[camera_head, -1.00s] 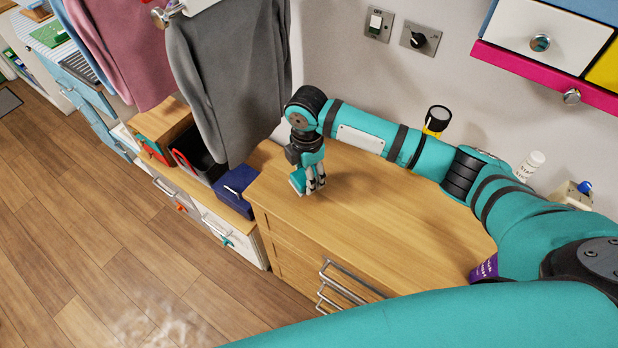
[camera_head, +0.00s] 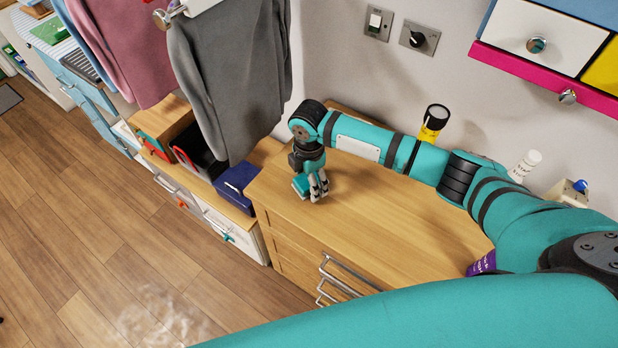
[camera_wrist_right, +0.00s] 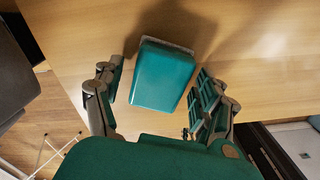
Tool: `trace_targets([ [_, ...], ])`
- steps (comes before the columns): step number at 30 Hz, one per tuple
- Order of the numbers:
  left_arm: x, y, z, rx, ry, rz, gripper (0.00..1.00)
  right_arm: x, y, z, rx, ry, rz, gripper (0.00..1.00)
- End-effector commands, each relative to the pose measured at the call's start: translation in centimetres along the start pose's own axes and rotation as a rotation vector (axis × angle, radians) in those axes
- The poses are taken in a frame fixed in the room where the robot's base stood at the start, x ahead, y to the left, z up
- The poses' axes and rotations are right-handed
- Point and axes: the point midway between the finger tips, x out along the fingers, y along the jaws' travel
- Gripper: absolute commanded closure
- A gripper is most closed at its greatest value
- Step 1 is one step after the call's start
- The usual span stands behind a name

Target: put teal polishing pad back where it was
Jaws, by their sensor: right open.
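The teal polishing pad (camera_wrist_right: 162,75) is a small block with a grey edge, over the wooden top of the drawer cabinet (camera_head: 390,225). The head view shows the pad (camera_head: 300,185) near the cabinet's left end, partly hidden by my fingers. My right gripper (camera_head: 318,195) points down there. In the right wrist view my right gripper (camera_wrist_right: 155,105) is open, with one finger on each side of the pad and visible gaps. The pad seems to rest on the wood, though its underside is hidden. My left gripper is not in view.
A blue box (camera_head: 236,185) and a black bin (camera_head: 200,155) stand left of the cabinet. A yellow-and-black item (camera_head: 434,122), a white bottle (camera_head: 525,165) and a purple container (camera_head: 482,264) are near my right arm. The cabinet's middle is clear.

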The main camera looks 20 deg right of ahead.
Motion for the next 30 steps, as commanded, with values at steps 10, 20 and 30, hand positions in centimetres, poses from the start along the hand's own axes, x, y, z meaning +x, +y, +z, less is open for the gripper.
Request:
trace_targets([
  [10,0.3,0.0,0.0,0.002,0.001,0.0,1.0,-2.5,0.1,0.1,-0.001,0.0,0.004,0.27],
  [20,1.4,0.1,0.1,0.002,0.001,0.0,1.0,-9.4,0.1,0.0,-0.001,0.0,0.005,0.27],
  [30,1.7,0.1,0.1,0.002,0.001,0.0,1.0,-12.3,0.0,0.0,0.001,0.001,-0.001,0.27],
])
